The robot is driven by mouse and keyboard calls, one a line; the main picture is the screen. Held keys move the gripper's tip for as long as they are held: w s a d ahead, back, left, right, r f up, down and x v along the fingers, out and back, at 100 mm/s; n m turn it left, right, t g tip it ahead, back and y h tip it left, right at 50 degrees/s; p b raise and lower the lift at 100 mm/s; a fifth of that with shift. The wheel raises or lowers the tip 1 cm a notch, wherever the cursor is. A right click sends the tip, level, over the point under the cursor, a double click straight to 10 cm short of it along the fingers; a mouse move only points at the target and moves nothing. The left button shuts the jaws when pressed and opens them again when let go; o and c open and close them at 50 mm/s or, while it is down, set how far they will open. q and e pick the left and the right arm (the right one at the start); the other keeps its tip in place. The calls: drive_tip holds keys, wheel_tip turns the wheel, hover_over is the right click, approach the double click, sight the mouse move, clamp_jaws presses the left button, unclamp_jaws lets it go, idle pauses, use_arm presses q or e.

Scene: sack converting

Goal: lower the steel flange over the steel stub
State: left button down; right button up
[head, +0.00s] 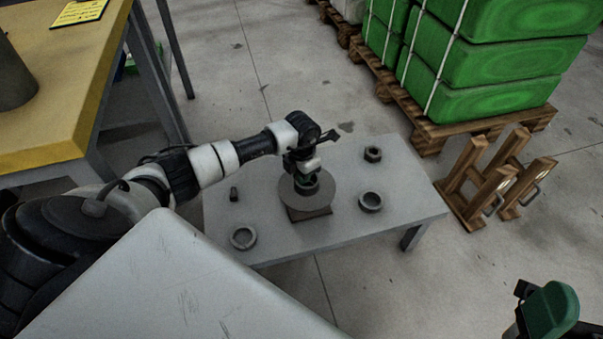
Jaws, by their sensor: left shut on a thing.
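The steel flange (322,199) is a round grey disc with a raised collar at its middle, over the small grey table. My left gripper (306,183) comes down from above and is shut on the flange at its collar. The flange looks about level. A dark square base (309,214) shows below its front edge. The steel stub is hidden under the flange and gripper. I cannot tell whether the flange is around the stub or still above it. I do not see my right gripper clearly.
On the grey table (290,250), rings stand at front left (243,237) and right (370,202), a nut-like part (373,154) behind, and a small dark piece (234,194) at left. Wooden stands (490,180) and a pallet (440,130) of green sacks stand right. A yellow bench (70,125) is left.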

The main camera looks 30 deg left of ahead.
use_arm(q)
drive_tip(key=shift+f, duration=0.25)
drive_tip(key=c, duration=1.1)
unclamp_jaws()
drive_tip(key=shift+o, duration=0.3)
drive_tip(key=shift+s+f, duration=0.1)
drive_tip(key=shift+f, duration=0.05)
wheel_tip(320, 180, up, 10)
drive_tip(key=p, duration=0.5)
drive_tip(key=shift+f+p, duration=0.2)
drive_tip(key=shift+p, duration=0.2)
